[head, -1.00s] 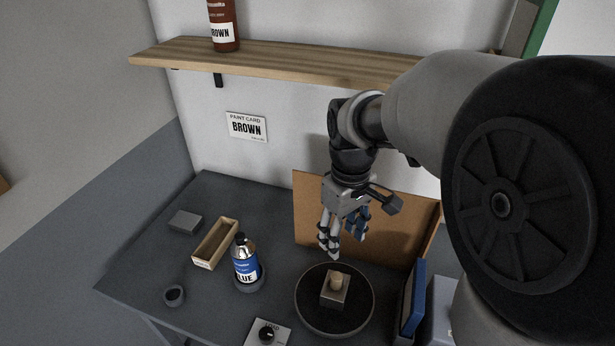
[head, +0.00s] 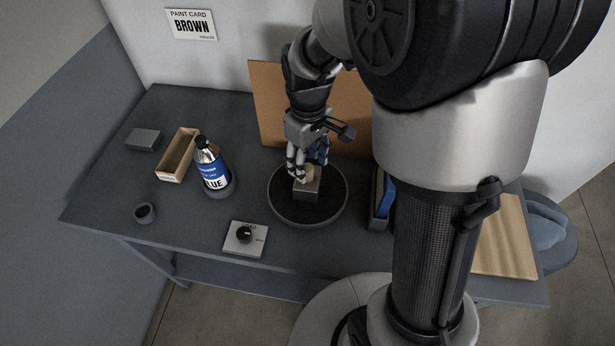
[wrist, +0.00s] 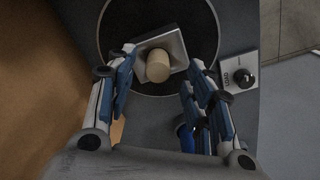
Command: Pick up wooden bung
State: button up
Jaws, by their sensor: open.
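The wooden bung (wrist: 159,67) is a short pale cylinder seated in a square grey block (wrist: 178,47). In the head view the bung (head: 310,173) is partly hidden by my fingers, and the block (head: 306,190) stands on a round dark turntable (head: 290,215). My gripper (head: 308,170) is open and points down at the bung from just above and behind. In the wrist view my gripper's fingers (wrist: 160,85) are spread, with the bung ahead between them near the tips. I cannot tell whether a finger touches it.
A blue-labelled bottle (head: 213,172), an open wooden box (head: 177,155), a grey block (head: 143,139) and a small dark cup (head: 145,212) stand on the left. A dial box (head: 246,239) sits in front. A brown board (head: 268,105) stands behind the turntable.

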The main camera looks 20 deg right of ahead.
aim_at(308, 167)
notch_tip(308, 167, down, 4)
jog(key=shift+w+r+b, duration=0.15)
jog(key=shift+b, duration=0.45)
jog(key=shift+r, duration=0.1)
jog(key=shift+c, duration=0.5)
jog(key=c, duration=1)
